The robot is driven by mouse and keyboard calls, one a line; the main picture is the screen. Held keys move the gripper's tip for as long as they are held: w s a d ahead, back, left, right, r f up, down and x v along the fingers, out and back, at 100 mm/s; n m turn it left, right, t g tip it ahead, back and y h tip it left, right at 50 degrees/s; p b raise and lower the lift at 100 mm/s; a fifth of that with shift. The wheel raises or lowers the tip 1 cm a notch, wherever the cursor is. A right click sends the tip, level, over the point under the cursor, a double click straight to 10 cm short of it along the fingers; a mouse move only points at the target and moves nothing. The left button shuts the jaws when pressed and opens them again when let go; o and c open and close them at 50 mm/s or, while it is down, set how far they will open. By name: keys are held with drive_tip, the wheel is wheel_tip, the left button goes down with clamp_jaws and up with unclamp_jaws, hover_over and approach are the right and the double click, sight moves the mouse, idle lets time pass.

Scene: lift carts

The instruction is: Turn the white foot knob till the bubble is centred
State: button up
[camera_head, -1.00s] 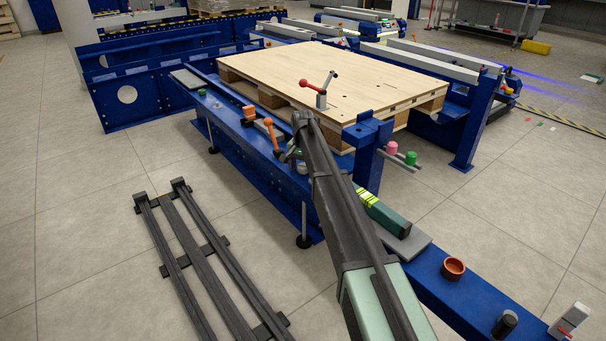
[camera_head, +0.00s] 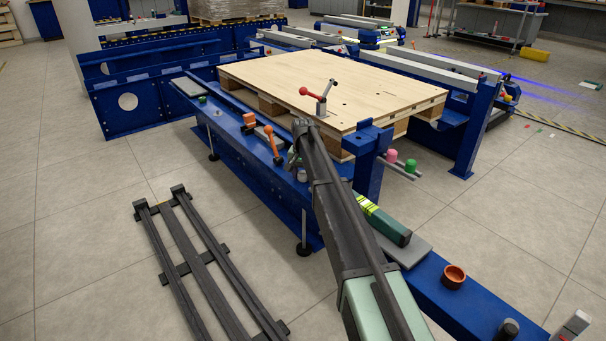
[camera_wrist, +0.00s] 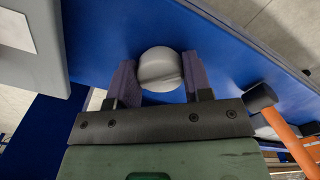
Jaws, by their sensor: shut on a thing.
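The white foot knob (camera_wrist: 160,69), round and pale grey-white, sits between the two fingers of my gripper (camera_wrist: 158,82) in the wrist view. The fingers touch it on both sides, and my gripper is shut on it. In the head view my arm hides most of the gripper, and a small pale knob (camera_head: 302,175) shows just beside the arm, above a black foot (camera_head: 304,249). A green body with yellow stripes (camera_head: 383,220) lies on the blue beam to the right of my arm; no bubble can be made out in either view.
A pallet (camera_head: 330,85) lies on the blue frame beyond. A black rack (camera_head: 200,262) lies on the floor left.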

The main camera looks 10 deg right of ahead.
sight(303, 173)
drive_tip(key=n, duration=0.5)
drive_tip(key=shift+n, duration=0.4)
idle(0.3)
drive_tip(key=o, duration=0.9)
drive_tip(key=shift+r, duration=0.1)
wheel_tip(303, 173, up, 11)
drive_tip(key=p, duration=1.1)
drive_tip(key=shift+f, duration=0.2)
